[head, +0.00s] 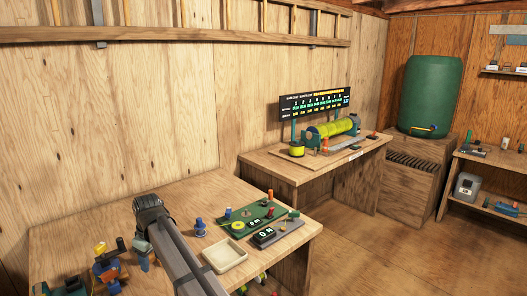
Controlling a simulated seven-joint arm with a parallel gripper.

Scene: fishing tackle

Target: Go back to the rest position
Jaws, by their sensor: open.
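My grey arm reaches in from the bottom edge of the head view, over the near workbench (75,228). Its dark end block is above the bench, left of the cream tray. My gripper (142,256) appears to hang below this block, mostly hidden by the arm; it is open. I see nothing held in it, though its fingers are hard to make out. An orange, yellow and blue device (108,268) stands on the bench just left of it; I cannot tell if they touch.
Right of my arm are a cream tray (225,254), a blue spool-like piece (200,227), a green board (236,223) with small parts and a dark display (265,237). A second bench (275,165) holds a yellow-green roller (333,128). The near bench's back left is clear.

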